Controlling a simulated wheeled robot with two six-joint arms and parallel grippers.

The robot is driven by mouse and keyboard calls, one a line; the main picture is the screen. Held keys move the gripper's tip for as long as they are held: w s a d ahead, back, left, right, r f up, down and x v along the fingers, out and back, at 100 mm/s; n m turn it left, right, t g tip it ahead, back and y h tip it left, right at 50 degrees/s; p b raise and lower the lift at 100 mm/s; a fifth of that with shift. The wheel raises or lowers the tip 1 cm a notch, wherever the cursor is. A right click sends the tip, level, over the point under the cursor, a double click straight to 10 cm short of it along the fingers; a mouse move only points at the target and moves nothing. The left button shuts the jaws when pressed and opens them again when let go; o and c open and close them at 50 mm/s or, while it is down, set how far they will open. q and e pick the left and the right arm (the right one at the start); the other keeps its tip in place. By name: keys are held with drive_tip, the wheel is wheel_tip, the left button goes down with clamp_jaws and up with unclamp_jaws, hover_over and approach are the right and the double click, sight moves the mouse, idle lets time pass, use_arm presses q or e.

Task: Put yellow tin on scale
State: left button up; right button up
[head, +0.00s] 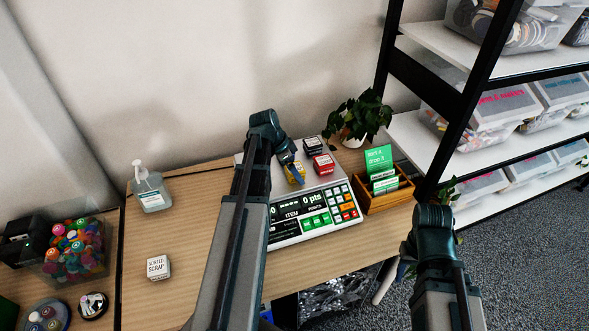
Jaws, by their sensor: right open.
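The yellow tin (291,179) is on the light plate of the scale (284,236), partly hidden by my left gripper (297,174). The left gripper points down at the tin, touching or just above it; I cannot tell whether its fingers hold the tin. A red tin (324,166) and a black tin (312,147) with white labels are also on the plate, right of and behind the yellow one. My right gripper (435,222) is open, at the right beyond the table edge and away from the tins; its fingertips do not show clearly.
A wooden box (384,199) with a green sign stands right of the scale, with a potted plant (358,118) behind. A sanitizer bottle (151,190) and a white "sorted scrap" block (158,267) stand left. Shelves (487,133) bound the right.

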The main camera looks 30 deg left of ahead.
use_arm(q)
drive_tip(key=shift+r, duration=0.1)
drive_tip(key=shift+s+a+r+p, duration=0.1)
drive_tip(key=shift+r+p, duration=0.45)
drive_tip(key=shift+p, duration=0.05)
drive_tip(key=p+v, duration=1)
drive_tip(key=v, duration=0.1)
drive_tip(key=s+d+n+g+y, duration=0.1)
drive_tip(key=s+d, duration=0.3)
drive_tip(key=d, duration=0.7)
drive_tip(key=s+d+f+n+g+y, duration=0.1)
drive_tip(key=s+d, duration=0.3)
drive_tip(key=d, duration=0.7)
drive_tip(key=s+d+n+g+y, duration=0.1)
drive_tip(key=s+d, duration=0.4)
drive_tip(key=d, duration=0.6)
drive_tip(key=shift+d+f+n+g+y, duration=0.25)
drive_tip(key=shift+f+n+g+y, duration=0.1)
drive_tip(key=shift+n+y, duration=0.3)
